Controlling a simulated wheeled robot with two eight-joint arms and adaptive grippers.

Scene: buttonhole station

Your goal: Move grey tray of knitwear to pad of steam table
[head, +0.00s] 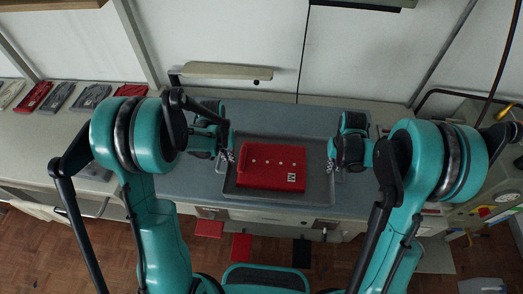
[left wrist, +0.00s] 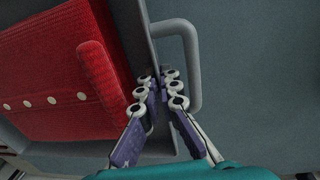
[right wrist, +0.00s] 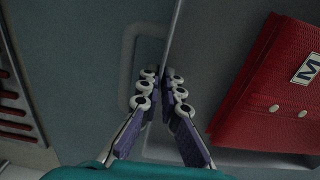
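The grey tray (head: 228,186) holds folded red knitwear (head: 270,167) with a row of pale buttons and a white M label. The tray is over the blue-grey pad (head: 280,118); whether it touches the pad is hard to tell. My left gripper (head: 228,157) is at the tray's left end, its fingers closed around the tray's edge by the handle (left wrist: 192,62). My right gripper (head: 334,160) is at the right end, its fingers likewise closed on the edge by the other handle (right wrist: 128,55). The knitwear also shows in the left wrist view (left wrist: 60,75) and right wrist view (right wrist: 275,90).
A pale bar-shaped arm (head: 225,71) stands behind the pad. Several folded knit pieces, one of them red (head: 34,96), lie on the counter (head: 30,140) at left. A pale machine (head: 480,190) with a hose stands at right. Red and dark panels (head: 240,247) show below the front edge.

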